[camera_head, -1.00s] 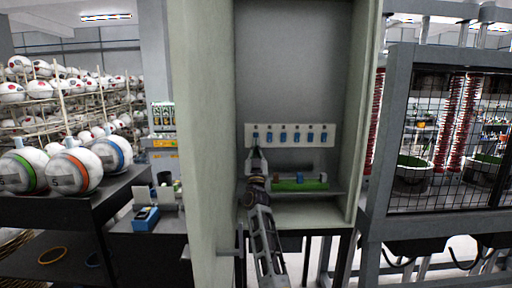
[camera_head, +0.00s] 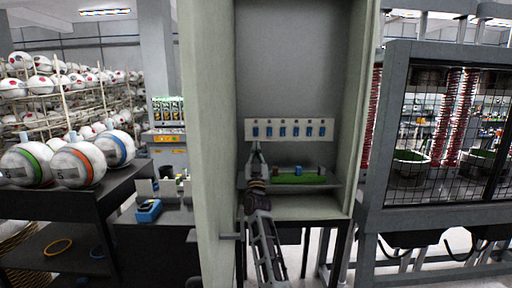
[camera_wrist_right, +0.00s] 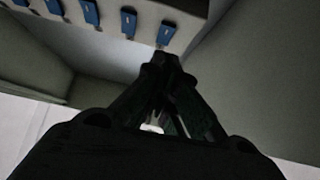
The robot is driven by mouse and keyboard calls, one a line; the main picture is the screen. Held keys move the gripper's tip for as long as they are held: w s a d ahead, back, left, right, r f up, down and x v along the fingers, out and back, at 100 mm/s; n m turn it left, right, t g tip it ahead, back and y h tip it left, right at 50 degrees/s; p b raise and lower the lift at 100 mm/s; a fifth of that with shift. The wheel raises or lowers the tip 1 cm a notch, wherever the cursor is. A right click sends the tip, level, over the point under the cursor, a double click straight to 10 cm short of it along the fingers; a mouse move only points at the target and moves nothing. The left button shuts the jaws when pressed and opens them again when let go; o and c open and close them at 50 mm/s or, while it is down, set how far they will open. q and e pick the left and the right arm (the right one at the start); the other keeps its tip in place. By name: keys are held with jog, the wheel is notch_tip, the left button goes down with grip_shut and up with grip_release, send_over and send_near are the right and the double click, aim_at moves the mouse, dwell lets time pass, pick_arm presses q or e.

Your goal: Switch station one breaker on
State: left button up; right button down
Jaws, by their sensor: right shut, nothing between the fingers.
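A white breaker strip (camera_head: 248,130) with a row of several blue breaker switches is fixed to the back wall of the open cabinet. The leftmost blue switch (camera_head: 255,132) sits just above my right gripper (camera_head: 256,147), which is shut and empty. In the right wrist view the closed fingertips (camera_wrist_right: 162,58) point at the lower end of the end blue switch (camera_wrist_right: 166,33), very near it; I cannot tell whether they touch. The station labels are too small to read. My left gripper is not in view.
The cabinet's left wall (camera_head: 212,120) stands close beside my right arm. A green block (camera_head: 298,179) lies on the shelf below the strip. A mesh cage (camera_head: 450,130) stands at the right, and balls (camera_head: 78,165) lie on a dark table at the left.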

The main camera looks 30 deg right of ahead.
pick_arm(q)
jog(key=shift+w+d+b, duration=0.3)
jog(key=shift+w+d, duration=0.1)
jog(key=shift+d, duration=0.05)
pick_arm(e)
jog(key=w+f+v, duration=0.1)
jog(key=v, duration=0.5)
jog(key=shift+s+f, duration=0.3)
jog(key=shift+f, duration=0.05)
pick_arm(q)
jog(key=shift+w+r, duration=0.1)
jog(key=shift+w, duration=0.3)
pick_arm(e)
jog(key=shift+d, duration=0.1)
